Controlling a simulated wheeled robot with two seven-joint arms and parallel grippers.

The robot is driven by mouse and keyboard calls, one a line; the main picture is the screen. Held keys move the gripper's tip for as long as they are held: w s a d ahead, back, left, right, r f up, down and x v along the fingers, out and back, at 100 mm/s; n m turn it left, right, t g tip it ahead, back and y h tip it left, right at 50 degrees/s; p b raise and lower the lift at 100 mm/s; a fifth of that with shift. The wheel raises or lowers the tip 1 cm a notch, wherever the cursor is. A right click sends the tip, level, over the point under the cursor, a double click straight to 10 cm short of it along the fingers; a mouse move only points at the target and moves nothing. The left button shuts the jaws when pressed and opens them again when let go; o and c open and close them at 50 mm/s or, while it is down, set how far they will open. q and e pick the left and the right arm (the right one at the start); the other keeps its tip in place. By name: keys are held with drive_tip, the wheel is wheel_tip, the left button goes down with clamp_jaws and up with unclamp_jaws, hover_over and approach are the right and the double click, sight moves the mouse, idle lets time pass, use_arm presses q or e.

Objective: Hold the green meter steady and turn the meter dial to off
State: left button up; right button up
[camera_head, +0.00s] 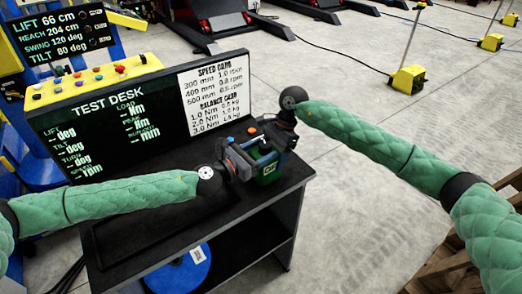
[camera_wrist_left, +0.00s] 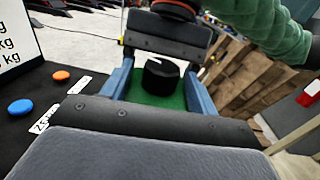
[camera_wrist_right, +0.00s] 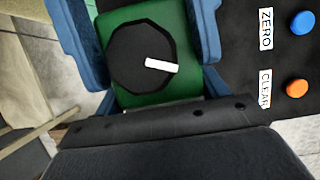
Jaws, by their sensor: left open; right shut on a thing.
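The green meter (camera_head: 267,172) stands on the dark desk top at its right end; it also shows in the left wrist view (camera_wrist_left: 176,101) and the right wrist view (camera_wrist_right: 183,32). Its round black dial (camera_wrist_right: 140,56) carries a white pointer, aimed right in the right wrist view; the dial also shows in the left wrist view (camera_wrist_left: 161,75). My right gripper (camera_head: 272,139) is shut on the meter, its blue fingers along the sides. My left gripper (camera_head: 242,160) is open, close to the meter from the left. Its exact fingertip contact cannot be told.
A blue button (camera_wrist_right: 302,22) labelled ZERO and an orange button (camera_wrist_right: 297,87) labelled CLEAR sit beside the meter. The TEST DESK screen (camera_head: 105,125) stands behind. A blue disc (camera_head: 180,270) lies on the shelf below.

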use_arm(q)
drive_tip(key=c, duration=1)
drive_tip(key=shift+d, duration=0.1)
drive_tip(key=n+t+y, duration=0.2)
drive_tip(key=t+y, duration=0.1)
drive_tip(key=shift+s+d+n, duration=0.15)
drive_tip(key=shift+s+n, duration=0.05)
drive_tip(key=shift+n, duration=0.2)
drive_tip(key=shift+n+t+y, duration=0.9)
drive_tip(key=shift+n+y, duration=0.2)
drive_tip(key=shift+y, duration=0.5)
